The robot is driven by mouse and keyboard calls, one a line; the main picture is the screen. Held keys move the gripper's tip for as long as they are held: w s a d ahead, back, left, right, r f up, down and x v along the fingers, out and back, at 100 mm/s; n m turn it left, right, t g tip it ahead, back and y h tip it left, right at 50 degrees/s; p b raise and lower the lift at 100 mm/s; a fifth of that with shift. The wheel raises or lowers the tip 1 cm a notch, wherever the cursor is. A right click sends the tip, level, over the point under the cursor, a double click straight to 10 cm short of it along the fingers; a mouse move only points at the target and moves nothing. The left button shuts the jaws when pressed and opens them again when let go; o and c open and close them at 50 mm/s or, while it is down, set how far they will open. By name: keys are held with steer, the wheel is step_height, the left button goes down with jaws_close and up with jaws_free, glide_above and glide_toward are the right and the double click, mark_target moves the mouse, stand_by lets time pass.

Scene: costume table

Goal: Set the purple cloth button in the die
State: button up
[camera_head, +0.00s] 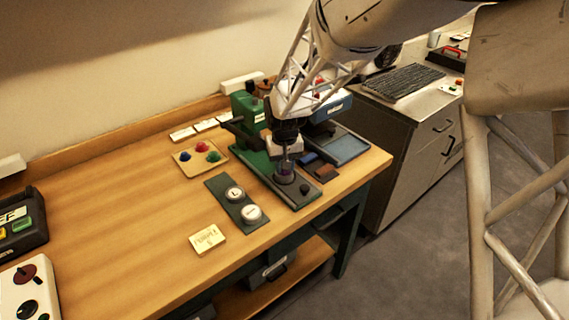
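My gripper (286,158) points down over the base of the green press (249,112). A small purple patch, seemingly the purple cloth button (285,170), shows right at the fingertips, above a dark round seat that looks like the die (285,179). The fingers are too small and dark to tell whether they are closed on the button. I cannot tell whether the button touches the die. The gripper and arm hide part of the press.
A tan tray (187,167) with red, blue and green buttons lies left of the press. A dark plate (226,198) with two white round pieces and a labelled card (207,239) lie in front. A blue-grey tray (347,148) stands right, near the table edge.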

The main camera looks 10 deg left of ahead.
steer(key=shift+f, duration=0.3)
steer(key=o, duration=0.6)
steer(key=shift+o, duration=0.2)
step_height(320, 180, up, 11)
stand_by(1.5)
stand_by(0.6)
